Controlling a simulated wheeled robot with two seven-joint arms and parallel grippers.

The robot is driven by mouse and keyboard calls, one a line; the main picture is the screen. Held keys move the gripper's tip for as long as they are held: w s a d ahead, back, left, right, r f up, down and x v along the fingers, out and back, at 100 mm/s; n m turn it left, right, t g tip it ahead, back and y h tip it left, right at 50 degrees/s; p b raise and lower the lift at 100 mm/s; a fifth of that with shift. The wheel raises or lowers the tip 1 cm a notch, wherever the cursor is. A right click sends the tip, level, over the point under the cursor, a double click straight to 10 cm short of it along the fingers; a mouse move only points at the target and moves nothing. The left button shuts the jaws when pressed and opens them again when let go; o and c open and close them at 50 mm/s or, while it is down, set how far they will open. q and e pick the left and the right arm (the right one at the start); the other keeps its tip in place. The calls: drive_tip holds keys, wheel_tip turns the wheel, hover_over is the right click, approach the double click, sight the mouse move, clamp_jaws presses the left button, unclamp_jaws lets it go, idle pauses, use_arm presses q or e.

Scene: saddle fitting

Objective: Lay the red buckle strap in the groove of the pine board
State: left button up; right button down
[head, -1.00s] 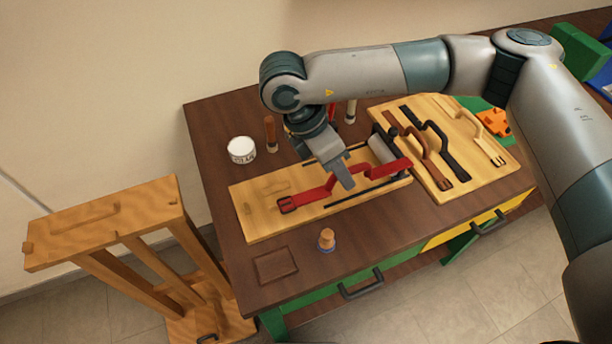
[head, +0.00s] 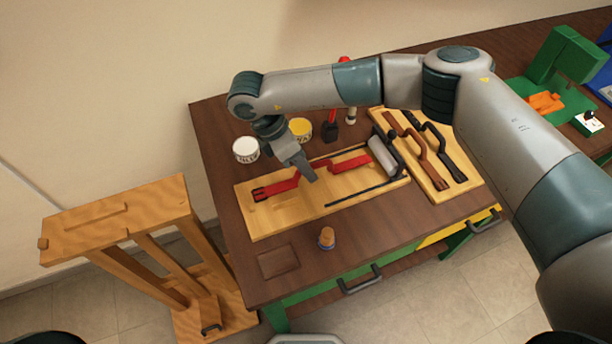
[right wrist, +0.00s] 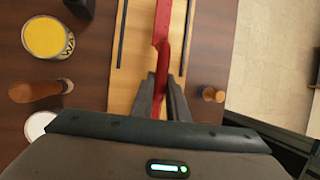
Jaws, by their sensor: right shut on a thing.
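The red buckle strap (head: 343,167) has a cranked middle and its buckle end at the left. My right gripper (head: 309,176) is shut on it near its middle; the right wrist view shows the strap (right wrist: 163,45) between the two fingers (right wrist: 161,98). The strap is over the pine board (head: 262,226), along its far side and roughly parallel to its length. I cannot tell whether it touches the board. The groove is mostly hidden, with a small recess showing near the board's left end. My left gripper is not in view.
A grey roller (head: 381,156) stands at the board's right end, and a thin black rod (head: 350,196) lies along the near side. A second board (head: 440,186) holds brown and black straps. A white tin (head: 245,150), yellow tin (head: 300,129) and wooden-topped peg (head: 326,238) stand nearby.

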drive_tip(key=shift+f+p, duration=0.3)
drive_tip(key=shift+p, duration=0.05)
wheel_tip(320, 180, down, 3)
drive_tip(key=shift+r+p, duration=0.1)
drive_tip(key=shift+p, duration=0.7)
drive_tip(key=shift+f, duration=0.3)
drive_tip(key=c, duration=1.7)
unclamp_jaws()
drive_tip(key=shift+c, duration=0.2)
drive_tip(key=shift+r, duration=0.1)
